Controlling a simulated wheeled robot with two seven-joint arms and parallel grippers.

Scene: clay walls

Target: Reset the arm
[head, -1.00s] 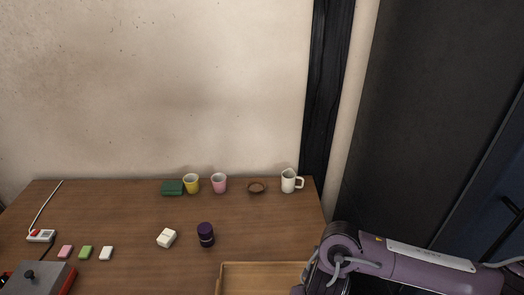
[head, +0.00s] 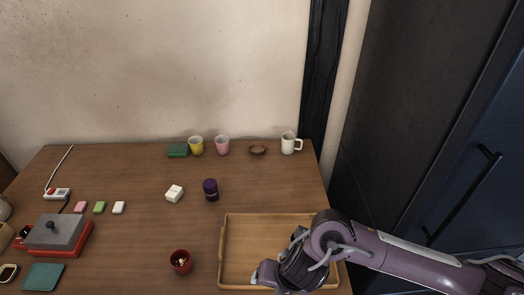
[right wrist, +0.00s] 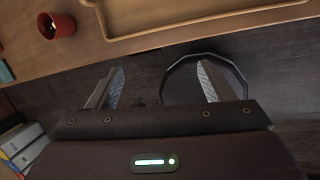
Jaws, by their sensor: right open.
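My right arm comes in from the right in the head view, its wrist over the wooden tray (head: 232,250). The fingers are hidden in that view. In the right wrist view my right gripper (right wrist: 160,85) is open, with its two fingers apart and nothing between them. It points past the table's front edge, with the dark floor beyond the fingers. The red cup (right wrist: 57,26) is to the upper left there, and the tray (right wrist: 150,20) runs along the top. My left gripper is not in view.
The red cup (head: 180,262) stands left of the tray. A purple jar (head: 210,190) and a white box (head: 174,194) stand mid-table. Cups, a bowl (head: 257,150) and a white mug (head: 289,144) line the back. A grey and red device (head: 55,235) is at left. A dark round object (right wrist: 205,80) is below the table.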

